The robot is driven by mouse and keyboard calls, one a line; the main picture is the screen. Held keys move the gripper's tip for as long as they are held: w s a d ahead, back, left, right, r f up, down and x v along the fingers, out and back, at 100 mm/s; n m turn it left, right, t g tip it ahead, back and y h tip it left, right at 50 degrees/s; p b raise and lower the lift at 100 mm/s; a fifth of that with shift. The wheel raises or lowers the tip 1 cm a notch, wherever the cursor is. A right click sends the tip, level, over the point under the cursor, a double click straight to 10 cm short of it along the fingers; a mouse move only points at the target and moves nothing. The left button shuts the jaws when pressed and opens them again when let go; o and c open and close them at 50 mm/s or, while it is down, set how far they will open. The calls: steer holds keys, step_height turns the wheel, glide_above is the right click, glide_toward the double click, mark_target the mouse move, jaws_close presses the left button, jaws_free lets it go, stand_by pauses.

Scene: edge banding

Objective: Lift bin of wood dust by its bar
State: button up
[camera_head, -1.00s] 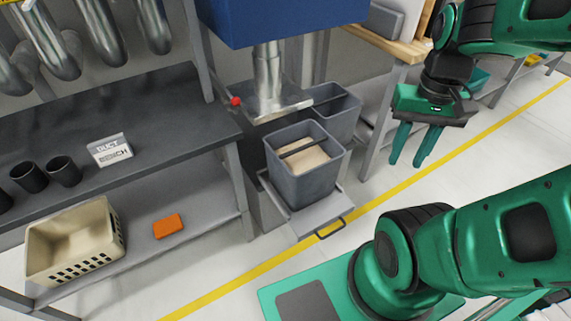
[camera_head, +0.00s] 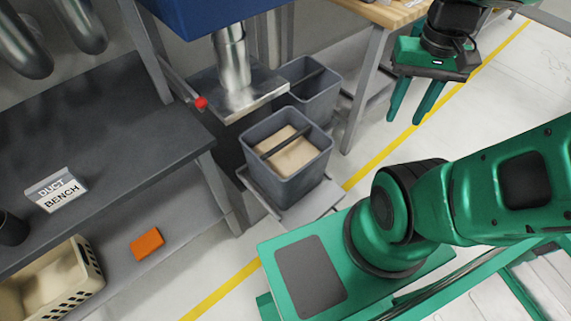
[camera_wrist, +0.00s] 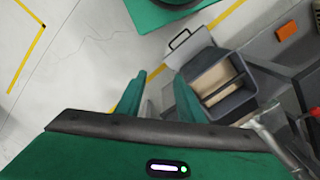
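The grey bin of wood dust (camera_head: 300,178) stands on a pulled-out platform (camera_head: 312,206) below the blue machine. A dark bar (camera_head: 285,141) spans its open top above the pale dust. The bin also shows in the wrist view (camera_wrist: 231,104), with its bar (camera_wrist: 222,90) across the dust. My gripper (camera_head: 411,113) is open and empty, up and to the right of the bin in the head view. In the wrist view its two fingers (camera_wrist: 158,95) point toward the platform, apart from the bin.
A second grey bin (camera_head: 313,100) with a bar stands behind, near the wooden-topped bench (camera_head: 385,12). The dark duct bench (camera_head: 110,150) is at left, with an orange block (camera_head: 147,244) and a cream crate (camera_head: 88,265) on its lower shelf. The metal duct (camera_head: 232,75) hangs close above the bin.

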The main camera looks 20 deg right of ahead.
steer(key=n+g+y, duration=0.1)
steer(key=n+y, duration=0.3)
steer(key=n, duration=2.4)
glide_toward(288, 140)
steer(key=shift+w+d, duration=0.1)
steer(key=shift+d, duration=0.05)
steer(key=shift+a+f, duration=0.25)
steer(key=shift+f, duration=0.1)
steer(key=x, duration=0.9)
steer(key=shift+s+a+f, duration=0.15)
steer(key=shift+s, duration=0.05)
steer(key=shift+a+f, duration=0.2)
steer(key=shift+f, duration=0.25)
steer(key=shift+f, duration=0.25)
